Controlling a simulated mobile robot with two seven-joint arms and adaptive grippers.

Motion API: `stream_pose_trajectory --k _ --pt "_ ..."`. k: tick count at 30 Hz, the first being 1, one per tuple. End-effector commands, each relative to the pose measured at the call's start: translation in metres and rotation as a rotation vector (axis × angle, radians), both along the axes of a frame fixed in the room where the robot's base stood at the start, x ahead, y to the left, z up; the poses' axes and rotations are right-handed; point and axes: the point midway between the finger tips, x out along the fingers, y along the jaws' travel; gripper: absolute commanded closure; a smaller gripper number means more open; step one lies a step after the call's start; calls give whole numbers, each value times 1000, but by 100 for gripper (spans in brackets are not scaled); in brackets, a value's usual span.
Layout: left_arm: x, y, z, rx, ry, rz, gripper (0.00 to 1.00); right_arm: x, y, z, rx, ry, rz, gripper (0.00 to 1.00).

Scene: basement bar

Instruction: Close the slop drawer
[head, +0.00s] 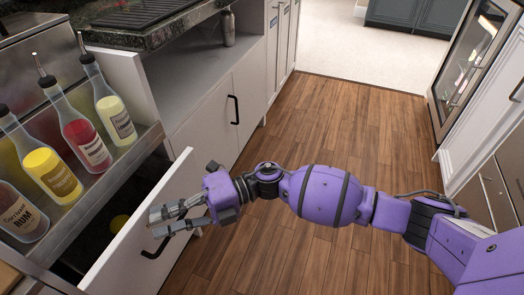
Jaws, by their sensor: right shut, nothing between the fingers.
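The slop drawer (128,240) stands pulled out below the bottle rail at the left. Its white front panel has a black handle (157,247) on the outer face. The drawer's inside is dark, with a small yellow round thing (119,223) partly showing. My right gripper (156,221) is shut and empty. It overlaps the drawer front near its top edge and just above the handle in the picture; I cannot tell whether it touches. My left gripper is not in view.
A steel rail (100,190) with several pour-spout bottles (83,138) is above the drawer. A white cabinet door (250,92) with a black handle stands beyond it. The wooden floor (330,120) is clear. A glass-door cooler (468,70) and drawers line the right.

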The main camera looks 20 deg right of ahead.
Motion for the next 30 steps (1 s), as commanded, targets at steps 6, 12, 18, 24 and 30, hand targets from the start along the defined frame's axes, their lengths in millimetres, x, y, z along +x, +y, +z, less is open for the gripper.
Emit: stream_pose_trajectory --k 6,12,18,24,30 --pt "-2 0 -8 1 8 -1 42 30 29 5 4 -12 2 100" --pt "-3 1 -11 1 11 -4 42 42 41 6 3 -13 2 100" --pt "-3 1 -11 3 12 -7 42 45 43 7 2 -13 2 100" --pt "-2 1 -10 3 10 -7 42 45 43 7 3 -14 2 100" --pt "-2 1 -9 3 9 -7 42 44 42 7 3 -14 2 100"
